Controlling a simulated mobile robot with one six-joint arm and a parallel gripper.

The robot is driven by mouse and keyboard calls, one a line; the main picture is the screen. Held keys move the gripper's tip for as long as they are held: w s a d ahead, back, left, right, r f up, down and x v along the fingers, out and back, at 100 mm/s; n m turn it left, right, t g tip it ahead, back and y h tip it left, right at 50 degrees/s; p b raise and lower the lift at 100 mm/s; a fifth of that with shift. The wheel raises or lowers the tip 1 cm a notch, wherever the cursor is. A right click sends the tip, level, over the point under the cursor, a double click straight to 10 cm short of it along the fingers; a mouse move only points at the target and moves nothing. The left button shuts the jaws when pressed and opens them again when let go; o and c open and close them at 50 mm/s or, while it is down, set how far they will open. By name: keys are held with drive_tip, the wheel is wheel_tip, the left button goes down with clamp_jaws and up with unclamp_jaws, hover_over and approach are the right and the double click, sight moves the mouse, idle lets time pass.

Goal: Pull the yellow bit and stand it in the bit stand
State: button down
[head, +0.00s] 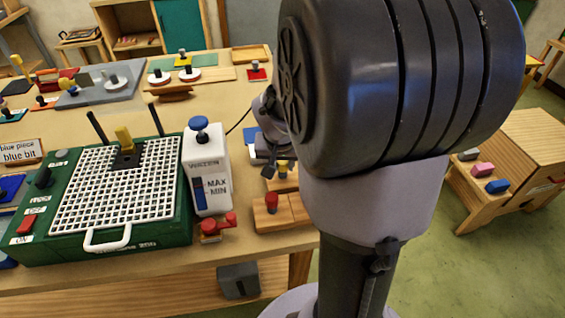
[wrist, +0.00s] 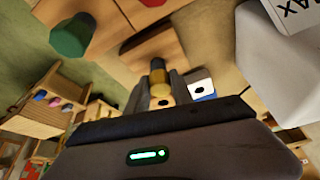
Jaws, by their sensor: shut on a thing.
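The yellow bit (wrist: 159,86), with a dark end, shows between the fingers of my gripper (wrist: 162,102) in the wrist view. My gripper is shut on it. In the head view the bit (head: 284,168) is a small yellow piece beside my gripper (head: 271,166), partly hidden by my arm. It is over or at a wooden block (head: 287,184); I cannot tell whether its end is in the block. A second wooden block (head: 285,214) in front carries a red piece (head: 272,201). I cannot tell surely which block is the bit stand.
A green grinder (head: 160,239) with a white grid top stands at the left. A white water bottle (head: 207,170) with a blue cap is between it and my arm. A red tap-like piece (head: 217,227) sits near the table's front edge. A green knob (wrist: 72,35) shows in the wrist view.

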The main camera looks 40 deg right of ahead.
drive_tip(key=shift+f, duration=0.15)
drive_tip(key=c, duration=1)
unclamp_jaws()
drive_tip(key=shift+c, duration=0.2)
drive_tip(key=p+v, duration=0.7)
drive_tip(key=v, duration=1)
drive_tip(key=shift+r, duration=0.25)
